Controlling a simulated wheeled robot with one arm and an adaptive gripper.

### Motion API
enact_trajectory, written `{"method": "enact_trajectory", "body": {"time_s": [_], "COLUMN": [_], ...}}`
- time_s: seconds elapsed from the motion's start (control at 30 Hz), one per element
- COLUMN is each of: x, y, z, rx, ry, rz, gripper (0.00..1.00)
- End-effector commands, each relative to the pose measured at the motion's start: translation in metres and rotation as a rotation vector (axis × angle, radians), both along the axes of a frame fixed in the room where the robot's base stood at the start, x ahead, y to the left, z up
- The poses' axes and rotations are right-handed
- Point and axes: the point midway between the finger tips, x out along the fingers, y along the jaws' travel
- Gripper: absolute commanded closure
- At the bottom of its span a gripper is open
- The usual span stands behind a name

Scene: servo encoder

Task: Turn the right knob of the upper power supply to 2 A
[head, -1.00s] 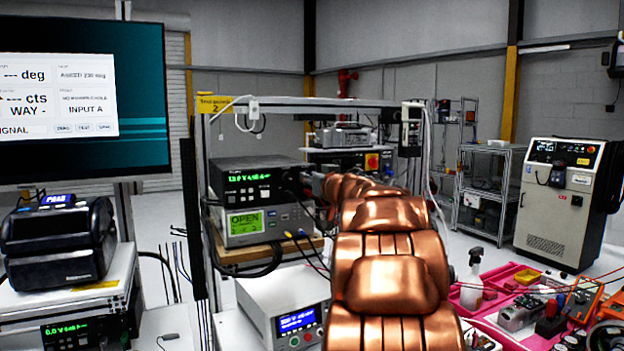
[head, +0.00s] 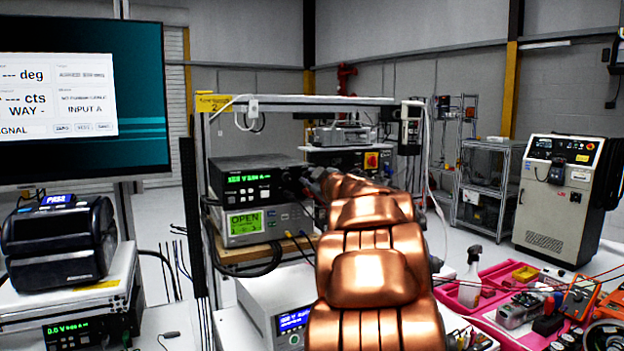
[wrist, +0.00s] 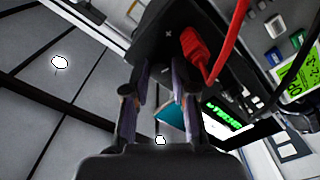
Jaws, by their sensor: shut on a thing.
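The upper power supply (head: 225,172) is a dark box with a green readout, at left of centre in the head view. Its readout (head: 247,177) is too blurred to read surely. My gripper (head: 306,183) is at the right end of its front panel, mostly hidden by my copper arm. In the wrist view my gripper (wrist: 158,100) has its two fingers reaching to the dark panel (wrist: 170,38), beside a red plug (wrist: 196,52). The knob's pointer cannot be seen.
A grey instrument (head: 245,232) showing OPEN sits directly below the upper supply. Red and black cables hang close to my gripper; a red cable (wrist: 232,35) crosses near the fingers. A white bench unit (head: 262,297) stands lower. Pink trays (head: 500,318) lie at right.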

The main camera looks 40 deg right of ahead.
Motion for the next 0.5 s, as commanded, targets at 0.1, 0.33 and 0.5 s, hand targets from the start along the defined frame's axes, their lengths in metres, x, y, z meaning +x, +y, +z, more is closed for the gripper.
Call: {"method": "enact_trajectory", "body": {"time_s": [0.1,0.33,0.5], "x": [-0.0010,-0.0007,-0.0009], "y": [-0.0016,-0.0014,-0.0017], "z": [-0.0021,-0.0025,-0.0033], "rx": [-0.103,-0.311,-0.463], "ry": [0.038,0.111,0.165], "rz": [-0.003,-0.001,0.000], "gripper": [1.00,1.00,1.00]}}
